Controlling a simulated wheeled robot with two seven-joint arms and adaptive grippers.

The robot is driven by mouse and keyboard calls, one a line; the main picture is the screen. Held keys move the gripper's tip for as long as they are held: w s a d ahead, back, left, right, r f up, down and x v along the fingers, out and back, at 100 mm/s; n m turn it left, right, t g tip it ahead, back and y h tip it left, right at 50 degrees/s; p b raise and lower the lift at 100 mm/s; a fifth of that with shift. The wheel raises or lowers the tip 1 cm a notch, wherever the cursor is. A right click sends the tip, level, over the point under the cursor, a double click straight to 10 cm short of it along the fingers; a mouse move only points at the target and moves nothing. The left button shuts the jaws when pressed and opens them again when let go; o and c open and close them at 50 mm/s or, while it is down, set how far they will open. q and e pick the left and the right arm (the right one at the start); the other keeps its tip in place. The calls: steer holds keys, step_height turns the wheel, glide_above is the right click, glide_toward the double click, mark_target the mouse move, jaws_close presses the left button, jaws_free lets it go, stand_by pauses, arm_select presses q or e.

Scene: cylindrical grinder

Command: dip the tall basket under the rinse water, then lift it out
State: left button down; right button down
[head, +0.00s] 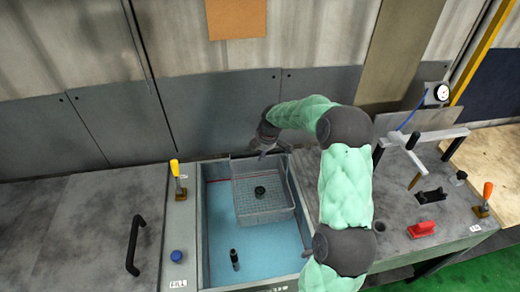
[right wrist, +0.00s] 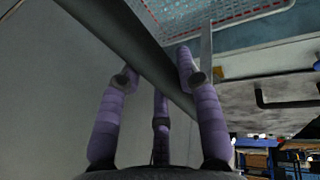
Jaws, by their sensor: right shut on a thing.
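The tall basket (head: 265,212) is a grey wire-mesh box at the far end of the rinse tank (head: 202,235), which holds blue water. A dark round part (head: 260,191) lies in the basket. How deep the basket sits in the water is hard to tell. My right gripper (head: 266,148) is above the basket's far side. In the right wrist view, its purple fingers (right wrist: 160,80) are shut around a dark bar (right wrist: 145,45), seemingly the basket's handle. Mesh of the basket (right wrist: 220,22) shows beyond it. My left gripper is out of view.
A short black upright pipe (head: 234,259) stands in the tank's near part. A black lid handle (head: 135,245) is farther left. A red block (head: 421,229) and a stand (head: 425,137) are on the right bench.

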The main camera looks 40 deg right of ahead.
steer(key=b, duration=0.4)
glide_above(260, 196)
steer(key=w+d, duration=0.2)
steer(key=w, duration=0.1)
steer(key=shift+f, duration=4.1)
steer(key=shift+s+f+b, duration=0.15)
steer(key=shift+f+b, duration=3.7)
steer(key=shift+f, duration=1.8)
steer(key=shift+s+f+b, duration=0.1)
steer(key=shift+f+b, duration=3.75)
steer(key=shift+f, duration=1.75)
steer(key=shift+r, duration=0.1)
